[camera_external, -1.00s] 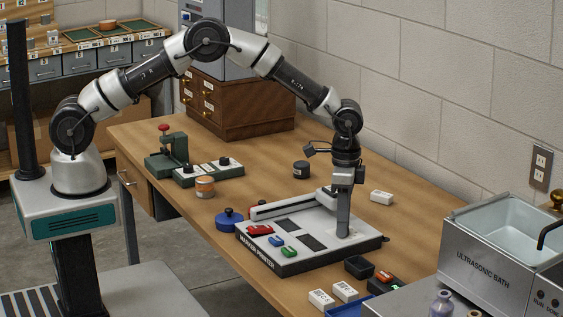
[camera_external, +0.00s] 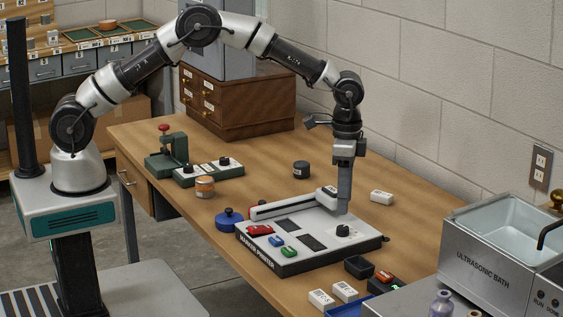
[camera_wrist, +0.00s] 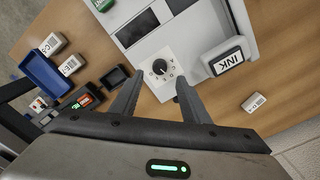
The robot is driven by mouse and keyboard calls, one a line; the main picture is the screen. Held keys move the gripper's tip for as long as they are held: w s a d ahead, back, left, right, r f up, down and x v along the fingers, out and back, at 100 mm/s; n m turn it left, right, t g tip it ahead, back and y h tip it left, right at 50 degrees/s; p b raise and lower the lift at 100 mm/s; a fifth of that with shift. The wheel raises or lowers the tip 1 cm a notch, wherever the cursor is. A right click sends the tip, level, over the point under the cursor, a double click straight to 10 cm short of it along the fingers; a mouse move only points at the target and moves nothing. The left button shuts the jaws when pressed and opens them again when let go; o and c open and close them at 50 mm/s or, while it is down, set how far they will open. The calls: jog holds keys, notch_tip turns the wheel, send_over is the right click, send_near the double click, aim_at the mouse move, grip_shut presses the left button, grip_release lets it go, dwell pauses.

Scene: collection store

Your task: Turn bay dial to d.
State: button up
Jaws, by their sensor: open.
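The bay dial is a black knob (camera_external: 343,230) at the right end of the grey marker printer (camera_external: 312,262). In the wrist view the knob (camera_wrist: 160,67) sits on a white plate with small letters around it. The letters and the pointer's exact mark are too small to read surely. My gripper (camera_external: 343,210) is above and slightly behind the dial, clear of it. In the wrist view my gripper (camera_wrist: 158,86) is open, with its fingers apart, nothing between them and the dial just beyond the tips.
A block marked INK (camera_wrist: 227,62) stands on the printer near my right finger. A small black tray (camera_external: 358,266) and a blue tray (camera_wrist: 44,77) are near the printer. The ultrasonic bath (camera_external: 480,262) stands at right.

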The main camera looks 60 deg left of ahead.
notch_tip(320, 180, up, 11)
jog(key=shift+p, duration=0.45)
jog(key=s+a+r+n+t+p, duration=0.1)
jog(key=s+a+r+p, duration=0.1)
jog(key=s+a+r, duration=0.35)
jog(key=s+a+r+n+t+p, duration=0.1)
jog(key=s+a+r+n+p, duration=0.15)
jog(key=a+r, duration=0.5)
jog(key=s+a+r+t+p, duration=0.15)
jog(key=s+a+r, duration=0.25)
jog(key=r, duration=0.5)
jog(key=s+a+r+n+t+p, duration=0.1)
jog(key=s+a+n+p, duration=0.1)
jog(key=s+a, duration=0.3)
jog(key=s+a+r+n+t+p, duration=0.1)
jog(key=s+a, duration=0.4)
jog(key=s, duration=0.8)
jog(key=shift+s+a+n+p, duration=0.25)
jog(key=shift+n+p, duration=0.5)
jog(key=shift+n, duration=0.1)
